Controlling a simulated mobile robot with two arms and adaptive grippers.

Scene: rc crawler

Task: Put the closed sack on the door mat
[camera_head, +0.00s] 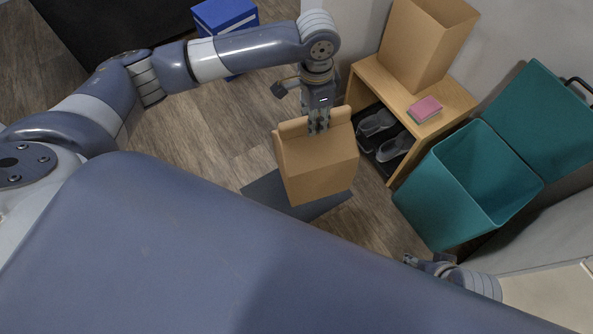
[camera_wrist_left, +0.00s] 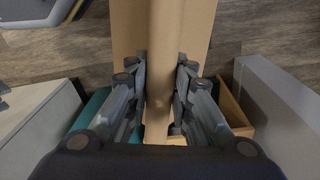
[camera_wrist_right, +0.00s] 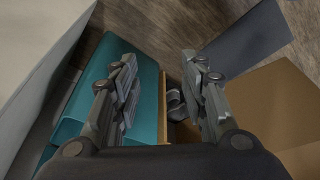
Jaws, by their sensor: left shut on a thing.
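The closed sack (camera_head: 318,168) is a brown paper bag with a folded top. My left gripper (camera_head: 318,122) is shut on its top fold and holds it upright; the fold also shows between the fingers in the left wrist view (camera_wrist_left: 187,28). The dark grey door mat (camera_head: 262,190) lies on the floor below the sack, which hides much of it. I cannot tell whether the sack's bottom touches the mat. In the right wrist view the mat (camera_wrist_right: 248,42) and the sack (camera_wrist_right: 280,108) show at the right. My right gripper (camera_wrist_right: 160,80) is open and empty, away from the sack.
A wooden shoe bench (camera_head: 452,98) right of the sack bears an open paper bag (camera_head: 425,42) and a pink-topped block (camera_head: 425,108), with grey shoes (camera_head: 395,147) below. A teal bin (camera_head: 440,200) with its lid open stands at the right. A blue box (camera_head: 225,16) stands at the back.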

